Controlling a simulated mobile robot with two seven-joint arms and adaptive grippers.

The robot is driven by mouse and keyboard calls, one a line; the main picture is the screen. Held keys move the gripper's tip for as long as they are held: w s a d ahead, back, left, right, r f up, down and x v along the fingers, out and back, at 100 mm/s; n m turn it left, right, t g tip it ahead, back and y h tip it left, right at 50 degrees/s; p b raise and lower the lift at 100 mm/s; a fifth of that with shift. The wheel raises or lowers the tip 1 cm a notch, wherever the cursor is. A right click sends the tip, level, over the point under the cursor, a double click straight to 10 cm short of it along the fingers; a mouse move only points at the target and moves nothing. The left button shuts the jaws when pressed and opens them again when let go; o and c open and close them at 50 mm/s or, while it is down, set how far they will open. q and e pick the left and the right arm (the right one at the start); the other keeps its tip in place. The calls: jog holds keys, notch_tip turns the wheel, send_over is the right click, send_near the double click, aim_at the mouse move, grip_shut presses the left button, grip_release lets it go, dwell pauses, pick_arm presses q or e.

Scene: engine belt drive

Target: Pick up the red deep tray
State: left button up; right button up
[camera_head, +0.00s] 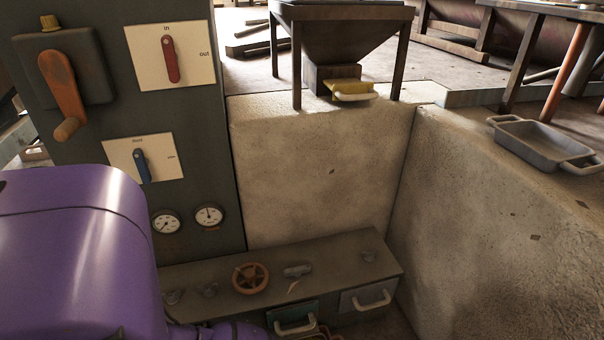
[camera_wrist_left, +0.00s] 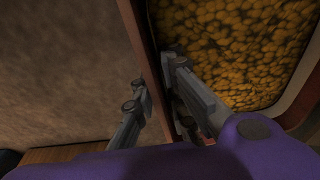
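In the left wrist view, a tray with a dark reddish-brown wall (camera_wrist_left: 137,28) is filled with yellow-orange lumps (camera_wrist_left: 235,45). I take it to be the red deep tray. My left gripper (camera_wrist_left: 157,82) has one finger on each side of this wall. The fingers converge and look closed on it, though dim light hides the exact contact. In the head view my purple left arm fills the lower left, and the left fingers are out of sight. A small reddish edge shows at the bottom of that view, too cut off to identify surely. My right gripper is not in view.
A grey handled tray (camera_head: 542,143) sits on the stone ledge at right. A hopper (camera_head: 342,40) with a yellow-fronted drawer stands at the back. A low bench (camera_head: 220,297) carries an orange handwheel (camera_head: 250,278). A dark panel (camera_head: 75,125) with levers and gauges rises at left.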

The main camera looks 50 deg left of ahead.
pick_arm(q)
grip_shut()
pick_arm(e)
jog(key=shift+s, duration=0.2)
pick_arm(q)
jog(key=shift+r, duration=0.25)
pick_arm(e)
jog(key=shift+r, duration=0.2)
pick_arm(q)
jog(key=shift+d+r+p, duration=0.15)
jog(key=shift+r+p, duration=0.35)
jog(key=shift+p, duration=0.2)
jog(key=s+d, duration=0.1)
jog(key=d, duration=0.1)
jog(key=s+d+p, duration=0.1)
jog(key=d, duration=0.1)
jog(key=s+d+p, duration=0.1)
jog(key=d, duration=0.2)
jog(key=shift+d, duration=0.1)
notch_tip(320, 180, up, 14)
jog(key=p, duration=0.7)
jog(key=shift+f+p, duration=0.2)
jog(key=shift+p, duration=0.1)
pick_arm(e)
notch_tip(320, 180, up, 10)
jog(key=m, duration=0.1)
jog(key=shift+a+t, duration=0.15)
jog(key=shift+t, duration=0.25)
